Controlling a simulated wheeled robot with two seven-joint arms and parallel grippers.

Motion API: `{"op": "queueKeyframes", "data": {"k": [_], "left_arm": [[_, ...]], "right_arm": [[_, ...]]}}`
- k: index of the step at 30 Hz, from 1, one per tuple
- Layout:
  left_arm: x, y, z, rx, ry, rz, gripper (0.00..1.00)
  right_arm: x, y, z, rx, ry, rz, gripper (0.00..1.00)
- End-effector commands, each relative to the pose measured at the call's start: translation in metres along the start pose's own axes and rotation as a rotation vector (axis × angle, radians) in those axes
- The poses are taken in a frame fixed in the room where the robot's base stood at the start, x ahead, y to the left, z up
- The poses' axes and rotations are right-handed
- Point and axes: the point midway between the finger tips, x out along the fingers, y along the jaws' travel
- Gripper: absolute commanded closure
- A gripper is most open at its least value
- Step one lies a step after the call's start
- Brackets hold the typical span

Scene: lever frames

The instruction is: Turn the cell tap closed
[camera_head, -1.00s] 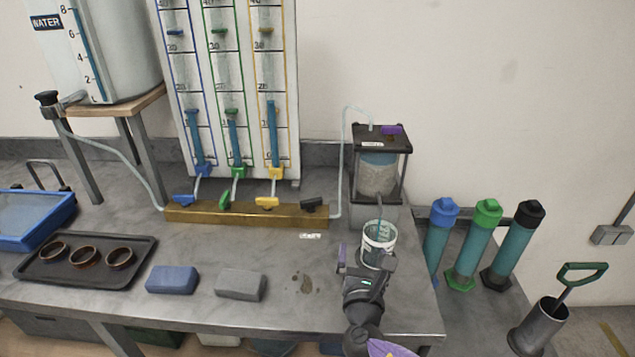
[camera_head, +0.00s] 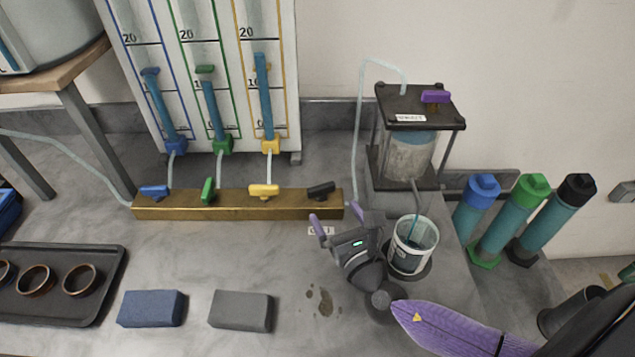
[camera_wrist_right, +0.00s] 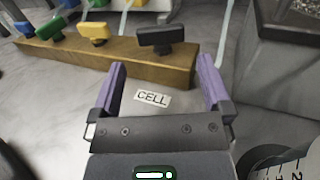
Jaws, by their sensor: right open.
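The cell tap has a black handle (camera_head: 321,190) at the right end of the brass manifold (camera_head: 236,211), lying roughly along the bar with a slight tilt. In the right wrist view the black handle (camera_wrist_right: 160,37) shows ahead, beyond a white CELL label (camera_wrist_right: 152,98) on the bench. My right gripper (camera_head: 337,218) is open and empty, with purple fingers. It is in front of the manifold's right end, apart from the handle. In the right wrist view the open gripper (camera_wrist_right: 162,72) has its fingers spread either side of the handle's line. My left gripper is out of view.
Blue (camera_head: 154,192), green (camera_head: 208,190) and yellow (camera_head: 263,191) tap handles line the manifold; only the green one points across it. A cup (camera_head: 414,246) stands close right of my gripper, below the black-framed cell (camera_head: 409,150). Blue and grey blocks lie on the bench in front.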

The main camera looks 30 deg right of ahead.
Motion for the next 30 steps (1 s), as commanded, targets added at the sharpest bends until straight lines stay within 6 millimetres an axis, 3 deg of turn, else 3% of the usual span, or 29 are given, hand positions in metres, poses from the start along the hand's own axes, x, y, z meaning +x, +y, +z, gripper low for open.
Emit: {"op": "queueKeyframes", "data": {"k": [3,9,14,22,30], "left_arm": [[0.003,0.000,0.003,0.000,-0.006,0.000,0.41],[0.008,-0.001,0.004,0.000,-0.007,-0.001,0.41],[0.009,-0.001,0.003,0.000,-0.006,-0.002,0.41],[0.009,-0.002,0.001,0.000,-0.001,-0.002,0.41],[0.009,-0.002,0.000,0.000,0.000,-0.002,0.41]], "right_arm": [[0.029,0.000,0.001,0.000,-0.005,-0.003,0.00],[0.062,0.000,-0.001,0.000,-0.002,-0.002,0.00],[0.074,0.000,0.000,-0.001,-0.002,-0.001,0.00],[0.075,0.000,0.001,0.000,-0.001,-0.001,0.00],[0.075,0.000,0.001,0.000,-0.001,-0.002,0.57]]}}
